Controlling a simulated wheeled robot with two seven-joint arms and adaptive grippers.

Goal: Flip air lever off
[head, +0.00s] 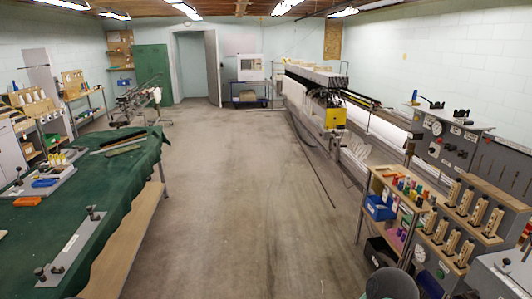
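A grey control cabinet (449,147) stands at the right, with a round gauge (437,128) on its front. A small blue-tipped lever (415,95) stands up on its top left. A black lever (432,103) sits beside it, leaning to the left. I cannot tell which of them is the air lever, as the labels are too small to read. Neither of my grippers shows in the head view.
A wooden shelf cart (385,178) with coloured spools and a blue bin (379,208) stands before the cabinet. A long machine (325,110) runs along the right. A green-covered table (115,190) is at the left. The concrete floor (230,190) between is open.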

